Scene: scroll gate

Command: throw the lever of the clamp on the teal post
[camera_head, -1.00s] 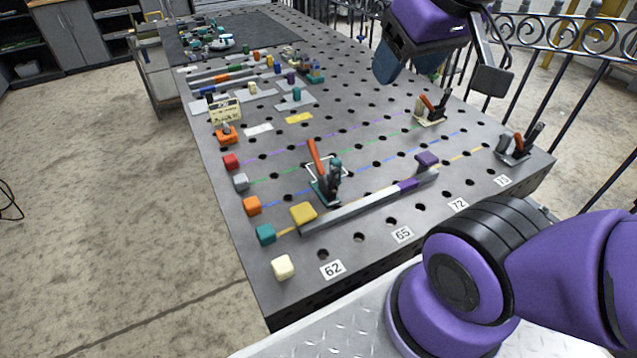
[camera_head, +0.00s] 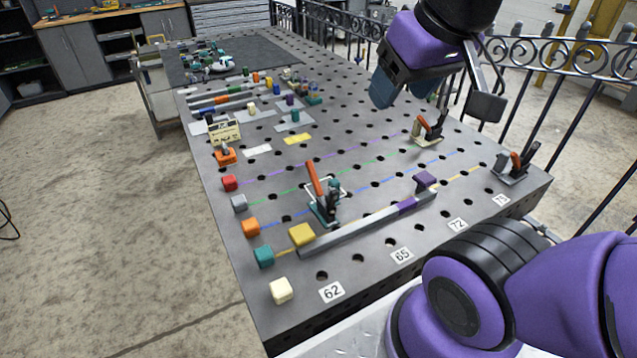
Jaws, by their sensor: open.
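The clamp with the teal base and post (camera_head: 325,208) stands mid-table, towards the near left. Its orange lever (camera_head: 315,180) stands up, leaning slightly left. My gripper (camera_head: 434,98) is at the upper right, above the table and well apart from this clamp. Its fingers are spread and nothing shows between them. Two other clamps with orange levers stand further right: one on a cream base (camera_head: 427,141) below my gripper, one on a grey base (camera_head: 508,172) near the right edge.
Coloured cubes line the left edge. Several small parts fill the far table. A metal railing (camera_head: 560,60) runs behind the right edge.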

